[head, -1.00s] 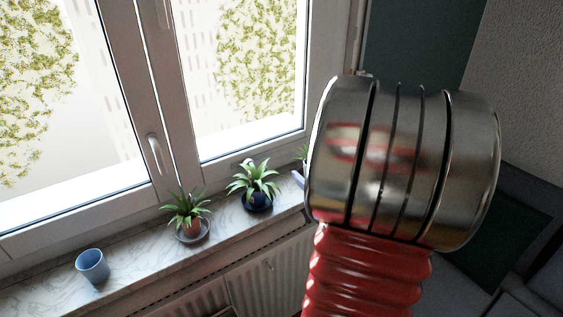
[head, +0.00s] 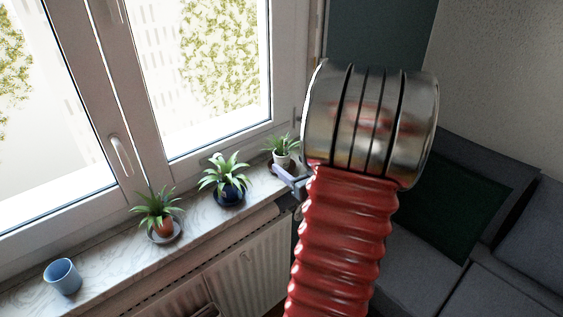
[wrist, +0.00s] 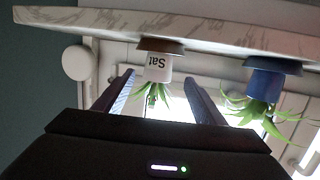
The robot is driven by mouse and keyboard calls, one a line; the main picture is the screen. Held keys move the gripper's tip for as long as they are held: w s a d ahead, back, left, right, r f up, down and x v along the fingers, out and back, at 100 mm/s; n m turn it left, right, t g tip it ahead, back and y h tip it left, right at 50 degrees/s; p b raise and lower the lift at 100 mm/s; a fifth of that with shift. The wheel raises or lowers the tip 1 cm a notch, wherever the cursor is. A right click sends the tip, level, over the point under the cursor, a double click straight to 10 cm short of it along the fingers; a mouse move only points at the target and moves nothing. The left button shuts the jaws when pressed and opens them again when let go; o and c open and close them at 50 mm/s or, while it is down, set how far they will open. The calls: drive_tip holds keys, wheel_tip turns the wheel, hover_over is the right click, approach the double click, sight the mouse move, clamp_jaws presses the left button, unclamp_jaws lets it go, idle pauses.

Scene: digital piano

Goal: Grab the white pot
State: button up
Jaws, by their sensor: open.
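The white pot (head: 281,160) holds a green spiky plant and stands at the far right end of the marble windowsill. In the wrist view, which is upside down, the white pot (wrist: 158,70) shows dark lettering and sits on a brown saucer (wrist: 160,45). My gripper (wrist: 159,80) is open, with one finger to each side of the pot in that view. I cannot tell whether the fingertips reach around the pot. In the head view my gripper (head: 291,181) shows just in front of the pot, partly hidden by my arm.
A blue pot (head: 229,194) with a plant stands left of the white pot. Further left are a terracotta pot (head: 163,226) and a blue cup (head: 62,277). The window (head: 120,150) is behind, a radiator (head: 250,270) below, and a grey sofa (head: 450,260) at right.

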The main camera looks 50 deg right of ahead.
sight(276, 152)
drive_tip(key=shift+x, duration=3.1)
drive_tip(key=shift+x, duration=2.55)
drive_tip(key=shift+d, duration=0.2)
drive_tip(key=shift+c, duration=0.5)
drive_tip(key=c, duration=1.2)
